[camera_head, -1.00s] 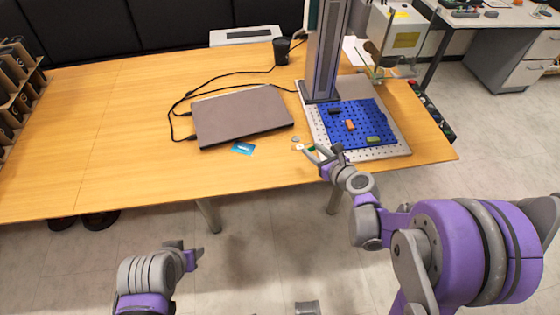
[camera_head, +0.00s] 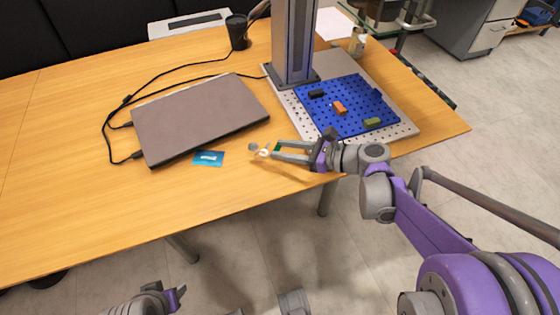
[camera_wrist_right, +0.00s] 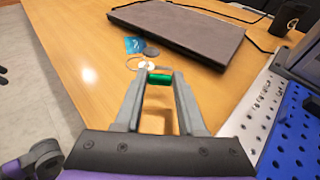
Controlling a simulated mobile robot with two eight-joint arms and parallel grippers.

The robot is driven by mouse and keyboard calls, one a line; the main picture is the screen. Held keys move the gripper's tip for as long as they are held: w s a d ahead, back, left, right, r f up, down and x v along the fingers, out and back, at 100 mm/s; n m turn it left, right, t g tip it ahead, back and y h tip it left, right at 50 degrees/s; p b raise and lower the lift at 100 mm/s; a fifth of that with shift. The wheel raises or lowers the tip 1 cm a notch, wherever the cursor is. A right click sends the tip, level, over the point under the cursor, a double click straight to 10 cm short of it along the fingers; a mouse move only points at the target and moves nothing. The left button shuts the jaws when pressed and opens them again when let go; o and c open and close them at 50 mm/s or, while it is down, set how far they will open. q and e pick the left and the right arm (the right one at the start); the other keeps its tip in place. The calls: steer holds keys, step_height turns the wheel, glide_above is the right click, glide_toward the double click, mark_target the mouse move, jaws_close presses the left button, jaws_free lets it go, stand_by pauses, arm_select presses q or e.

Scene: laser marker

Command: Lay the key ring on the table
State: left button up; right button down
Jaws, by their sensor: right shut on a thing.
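The key ring (camera_head: 260,151) has a thin ring with pale and grey round tags and a green piece. In the right wrist view the ring (camera_wrist_right: 134,64) extends beyond my fingertips, and the green piece (camera_wrist_right: 160,79) sits between them. My right gripper (camera_head: 276,150) is shut on the key ring by this green piece, over the front part of the wooden table (camera_head: 120,205). I cannot tell whether the tags touch the tabletop. My left gripper (camera_head: 170,300) is low at the bottom edge, in front of the table; its jaws are too unclear to judge.
A blue card (camera_head: 208,158) lies left of the key ring. A closed laptop (camera_head: 200,115) with black cables lies behind it. A blue perforated plate (camera_head: 345,115) with small blocks and a grey column (camera_head: 293,45) are to the right. The front left tabletop is clear.

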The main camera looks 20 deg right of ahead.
mark_target(284, 166)
steer(key=shift+f+b, duration=0.75)
steer(key=shift+f, duration=1.7)
steer(key=shift+f, duration=0.1)
steer(key=c, duration=0.5)
jaws_free()
steer(key=shift+r, duration=0.2)
steer(key=p+v, duration=0.2)
steer(key=v, duration=1)
steer(key=shift+f, duration=0.1)
